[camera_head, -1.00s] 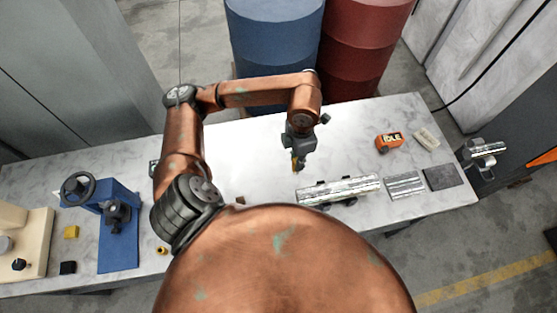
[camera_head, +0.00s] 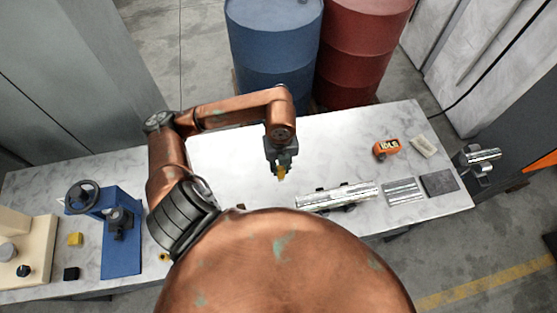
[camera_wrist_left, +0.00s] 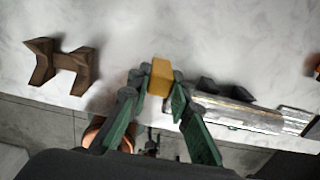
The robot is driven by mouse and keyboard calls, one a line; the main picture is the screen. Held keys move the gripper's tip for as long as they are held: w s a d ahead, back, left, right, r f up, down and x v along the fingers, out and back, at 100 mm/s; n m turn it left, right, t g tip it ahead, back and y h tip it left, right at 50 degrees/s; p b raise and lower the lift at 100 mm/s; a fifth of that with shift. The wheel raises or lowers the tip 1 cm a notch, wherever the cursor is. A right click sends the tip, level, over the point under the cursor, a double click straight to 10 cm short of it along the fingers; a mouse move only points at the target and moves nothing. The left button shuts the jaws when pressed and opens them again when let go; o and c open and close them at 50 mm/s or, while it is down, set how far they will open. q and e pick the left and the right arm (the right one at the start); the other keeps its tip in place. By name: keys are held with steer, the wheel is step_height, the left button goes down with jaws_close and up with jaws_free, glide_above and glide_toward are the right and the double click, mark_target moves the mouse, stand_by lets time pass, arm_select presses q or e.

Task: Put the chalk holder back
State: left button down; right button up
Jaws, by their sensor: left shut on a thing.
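My left gripper (camera_head: 281,170) is shut on a small yellow-orange piece, likely the chalk holder (camera_wrist_left: 161,77). In the wrist view the piece sticks out from between the dark green fingertips (camera_wrist_left: 160,95). In the head view it points down over the white table, left of the silver bar. A brown notched stand (camera_wrist_left: 62,66) lies apart from the gripper, to its left in the wrist view. In the head view only a small brown bit (camera_head: 240,206) shows beside my body. My right gripper is not in view.
A silver bar (camera_head: 336,195) lies on the table (camera_head: 235,160), with grey plates (camera_head: 438,183) and an orange device (camera_head: 386,148) to its right. A blue press (camera_head: 121,240) stands at left. Blue (camera_head: 272,50) and red (camera_head: 358,60) barrels stand behind.

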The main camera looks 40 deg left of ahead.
arm_select(q)
steer(key=w+a+f, duration=0.2)
steer(key=f, duration=0.1)
steer(key=w+a+f+p, duration=0.1)
steer(key=w+a+f, duration=0.1)
steer(key=f, duration=0.2)
steer(key=w+a+f+p, duration=0.1)
steer(key=w+a+f, duration=0.2)
steer(key=shift+w+f, duration=0.1)
steer(key=shift+f, duration=0.15)
steer(key=shift+f+p, duration=0.3)
steer(key=shift+f, duration=0.05)
steer(key=shift+f, duration=0.1)
steer(key=shift+f, duration=0.15)
steer(key=c, duration=1.8)
jaws_free()
steer(key=shift+o, duration=0.2)
